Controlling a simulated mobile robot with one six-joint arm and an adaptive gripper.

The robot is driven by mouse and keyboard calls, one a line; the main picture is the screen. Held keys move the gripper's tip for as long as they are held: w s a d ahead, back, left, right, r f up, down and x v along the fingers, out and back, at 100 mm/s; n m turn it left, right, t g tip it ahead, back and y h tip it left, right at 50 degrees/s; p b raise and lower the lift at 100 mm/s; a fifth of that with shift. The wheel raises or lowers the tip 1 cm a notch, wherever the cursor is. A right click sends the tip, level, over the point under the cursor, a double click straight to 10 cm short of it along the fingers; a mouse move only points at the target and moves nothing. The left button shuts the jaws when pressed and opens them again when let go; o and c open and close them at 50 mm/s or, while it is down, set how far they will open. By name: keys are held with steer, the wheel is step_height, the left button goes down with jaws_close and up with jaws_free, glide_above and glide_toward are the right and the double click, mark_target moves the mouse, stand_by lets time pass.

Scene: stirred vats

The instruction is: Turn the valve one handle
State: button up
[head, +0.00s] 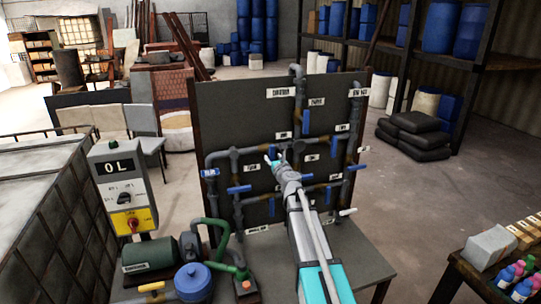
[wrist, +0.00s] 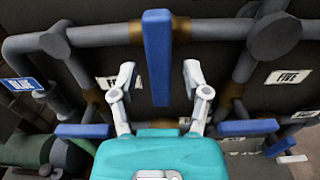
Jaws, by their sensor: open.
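A pipe panel (head: 220,115) carries several blue valve handles with small white labels. One blue handle (head: 274,147) points straight down just above my gripper, and a small label (head: 282,135), too small to read surely, is beside its top; I take this for the valve one handle. My gripper (head: 273,160) is open in front of the panel. In the wrist view the blue handle (wrist: 157,55) hangs upright between the two spread fingers of my gripper (wrist: 158,75), with a gap on each side. Its lower end reaches towards the gripper body. I see no finger touching it.
Other blue handles stand close by, at lower left (wrist: 82,131) and lower right (wrist: 248,127) in the wrist view. Grey pipes (wrist: 120,33) run beside the fingers. A control box (head: 123,190) and green pump (head: 148,254) stand left; a bottle table (head: 460,270) stands right.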

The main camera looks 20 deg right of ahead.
mark_target(273, 157)
steer(key=shift+w, duration=1.9)
steer(key=shift+c, duration=0.3)
jaws_close()
